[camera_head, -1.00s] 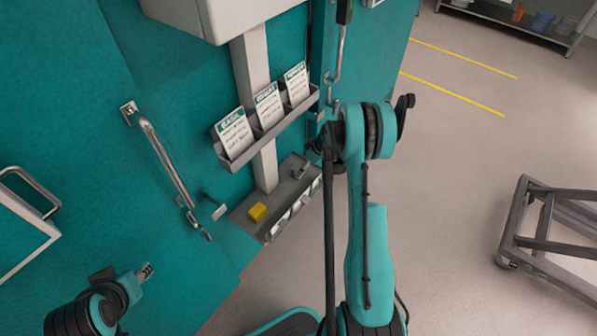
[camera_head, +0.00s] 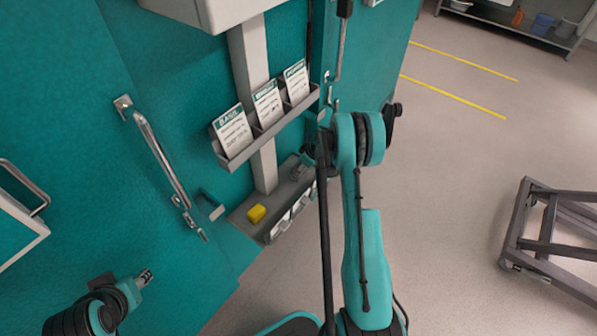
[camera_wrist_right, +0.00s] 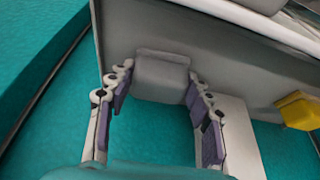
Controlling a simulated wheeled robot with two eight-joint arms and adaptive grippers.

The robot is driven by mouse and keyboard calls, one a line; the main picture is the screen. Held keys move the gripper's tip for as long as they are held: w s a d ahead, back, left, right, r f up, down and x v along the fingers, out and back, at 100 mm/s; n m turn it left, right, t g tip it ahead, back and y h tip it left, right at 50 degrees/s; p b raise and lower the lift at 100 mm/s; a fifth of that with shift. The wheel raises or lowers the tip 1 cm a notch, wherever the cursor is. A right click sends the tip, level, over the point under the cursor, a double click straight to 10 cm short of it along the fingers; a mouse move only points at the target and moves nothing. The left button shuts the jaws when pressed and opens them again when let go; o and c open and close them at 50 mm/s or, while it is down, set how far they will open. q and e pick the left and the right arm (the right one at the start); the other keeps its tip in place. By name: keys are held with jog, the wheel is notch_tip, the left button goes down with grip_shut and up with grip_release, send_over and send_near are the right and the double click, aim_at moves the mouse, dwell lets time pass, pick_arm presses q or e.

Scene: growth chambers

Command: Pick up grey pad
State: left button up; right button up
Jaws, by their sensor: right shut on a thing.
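The grey pad (camera_wrist_right: 162,75) is a small block with rounded edges, in the upper middle of the right wrist view. My right gripper (camera_wrist_right: 157,88) is shut on it, with one purple-padded finger at each side. The pad is still close to the grey surface of the lower shelf; I cannot tell whether it touches. In the head view the right gripper is mostly hidden by its own arm, near the right end of the lower shelf (camera_head: 239,220). My left gripper (camera_head: 145,277) is at the lower left, away from the shelf, and its fingers are too small to read.
A yellow block (camera_head: 256,213) sits on the lower shelf; it also shows in the right wrist view (camera_wrist_right: 298,110). Above is a rack (camera_head: 239,160) with three cards. A door handle (camera_head: 160,155) juts out to the left. Open floor lies right, with a grey cart frame (camera_head: 545,230).

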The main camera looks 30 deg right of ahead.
jog(key=shift+r, duration=0.5)
jog(key=r+p, duration=0.1)
jog(key=r, duration=0.1)
jog(key=r+p, duration=0.1)
jog(key=r, duration=0.1)
jog(key=shift+s+d, duration=0.1)
jog(key=shift+s, duration=0.1)
jog(key=s+d+r+p, duration=0.1)
jog(key=s+r, duration=0.1)
jog(key=s, duration=0.1)
jog(key=s+d+r+p, duration=0.1)
jog(key=s+r, duration=0.1)
jog(key=s, duration=0.2)
jog(key=s+d+r+p, duration=0.1)
jog(key=s+r, duration=0.1)
jog(key=s, duration=0.1)
jog(key=shift+s+d+p, duration=0.25)
jog(key=shift+s+p, duration=0.1)
jog(key=shift+p, duration=0.05)
